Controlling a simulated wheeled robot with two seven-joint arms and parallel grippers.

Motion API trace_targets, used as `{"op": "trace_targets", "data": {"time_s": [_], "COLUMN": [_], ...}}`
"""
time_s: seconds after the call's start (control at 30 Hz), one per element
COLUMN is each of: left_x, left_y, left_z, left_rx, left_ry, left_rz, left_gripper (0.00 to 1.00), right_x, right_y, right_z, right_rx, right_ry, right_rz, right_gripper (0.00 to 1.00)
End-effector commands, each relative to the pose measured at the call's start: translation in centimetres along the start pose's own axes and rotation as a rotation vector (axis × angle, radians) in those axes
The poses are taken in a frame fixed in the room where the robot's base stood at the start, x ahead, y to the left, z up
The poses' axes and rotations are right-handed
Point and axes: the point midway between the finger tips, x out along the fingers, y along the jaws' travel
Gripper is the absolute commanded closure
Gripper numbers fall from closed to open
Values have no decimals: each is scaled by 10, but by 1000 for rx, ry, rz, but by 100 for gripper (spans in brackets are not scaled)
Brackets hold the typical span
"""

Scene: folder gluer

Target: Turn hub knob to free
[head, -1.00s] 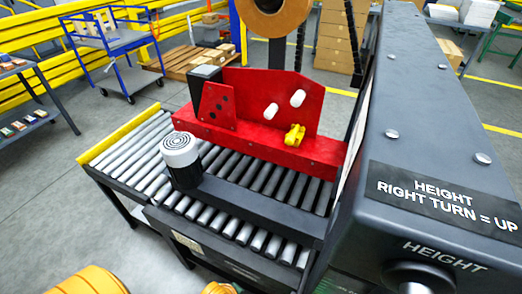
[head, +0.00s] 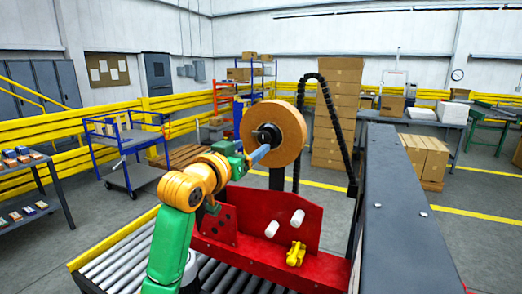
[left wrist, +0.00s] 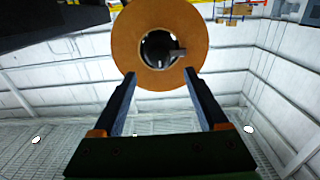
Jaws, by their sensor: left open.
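The brown tape roll (head: 289,116) stands upright on a post above the red machine part. The knob lies beyond the fingertips. My right gripper is not in view.
A red plate assembly (head: 262,220) with white rollers and a yellow clamp (head: 296,254) stands below the roll. A black cable chain (head: 325,95) arches right of the roll. The grey machine housing (head: 400,225) takes up the right side.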

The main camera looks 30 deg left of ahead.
Motion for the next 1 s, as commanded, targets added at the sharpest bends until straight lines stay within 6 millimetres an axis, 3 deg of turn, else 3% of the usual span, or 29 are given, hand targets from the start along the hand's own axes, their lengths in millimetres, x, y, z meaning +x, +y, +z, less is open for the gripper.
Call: {"op": "trace_targets", "data": {"time_s": [0.2, 0.4, 0.77, 1.0], "left_x": [34, 62, 70, 70], "left_y": [0, 0, 0, 0], "left_z": [-8, -5, -1, -1], "left_rx": [-5, -2, 0, 0], "left_ry": [-2, 0, 2, 1], "left_rz": [0, 1, 0, 0], "left_gripper": [24, 24, 24, 86], "right_x": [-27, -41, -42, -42], "right_y": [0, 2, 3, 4], "right_z": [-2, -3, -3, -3], "right_rx": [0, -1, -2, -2], "right_ry": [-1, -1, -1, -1], "right_rz": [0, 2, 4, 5], "right_gripper": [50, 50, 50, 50]}}
